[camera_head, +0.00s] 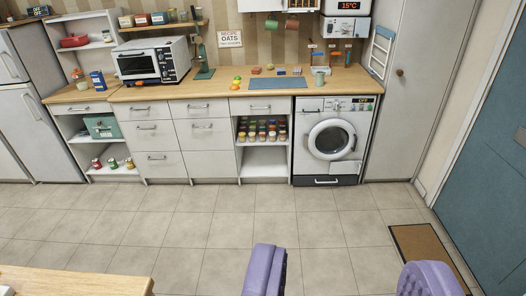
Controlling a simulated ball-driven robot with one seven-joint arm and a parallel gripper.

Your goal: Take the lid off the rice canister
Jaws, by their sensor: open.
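I cannot pick out a rice canister or its lid for certain; things at this distance are small and most labels are unreadable. Small canisters and jars (141,20) stand on the wall shelf above the oven. More small jars (263,129) fill an open shelf under the counter, and a few cans (112,163) sit low in the left open cabinet.
The wooden counter (215,88) holds a toaster oven (151,64) and a blue mat (274,82). A washing machine (333,140) stands below it. The tiled floor (200,225) between is clear.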

